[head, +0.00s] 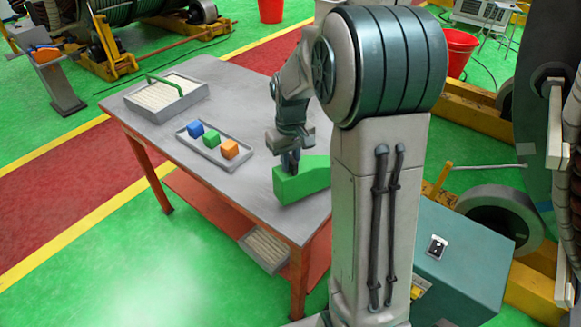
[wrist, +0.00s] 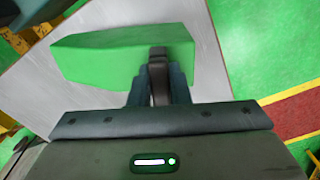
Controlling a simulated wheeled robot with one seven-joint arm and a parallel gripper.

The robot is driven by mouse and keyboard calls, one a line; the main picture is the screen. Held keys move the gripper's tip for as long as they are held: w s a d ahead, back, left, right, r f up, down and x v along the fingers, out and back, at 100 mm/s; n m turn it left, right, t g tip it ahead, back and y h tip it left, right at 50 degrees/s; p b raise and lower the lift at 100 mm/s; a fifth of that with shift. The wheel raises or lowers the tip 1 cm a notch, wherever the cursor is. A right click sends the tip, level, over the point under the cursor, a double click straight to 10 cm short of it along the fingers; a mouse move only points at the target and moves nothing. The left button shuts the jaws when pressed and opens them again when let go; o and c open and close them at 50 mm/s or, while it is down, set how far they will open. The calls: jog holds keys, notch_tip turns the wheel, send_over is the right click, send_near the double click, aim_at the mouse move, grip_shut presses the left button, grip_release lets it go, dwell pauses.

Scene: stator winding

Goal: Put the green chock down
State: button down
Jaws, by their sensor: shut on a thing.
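The green chock (head: 302,181) is a green wedge-like block at the right part of the table, partly hidden behind my arm in the head view. It also shows in the wrist view (wrist: 100,60), reaching out to the left of the fingers. My gripper (head: 291,167) points down at the chock and is shut on it; the fingers show in the wrist view (wrist: 159,75) against its near side. The chock is over the grey table top (head: 240,195). I cannot tell whether its underside touches the table.
A larger tray (head: 143,103) with a green handle stands at the table's far left corner. Bare table lies between the small tray and the chock.

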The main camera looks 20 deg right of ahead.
jog(key=shift+f, duration=1.55)
jog(key=shift+f, duration=0.15)
jog(key=c, duration=1.4)
grip_release()
jog(key=shift+o, duration=0.2)
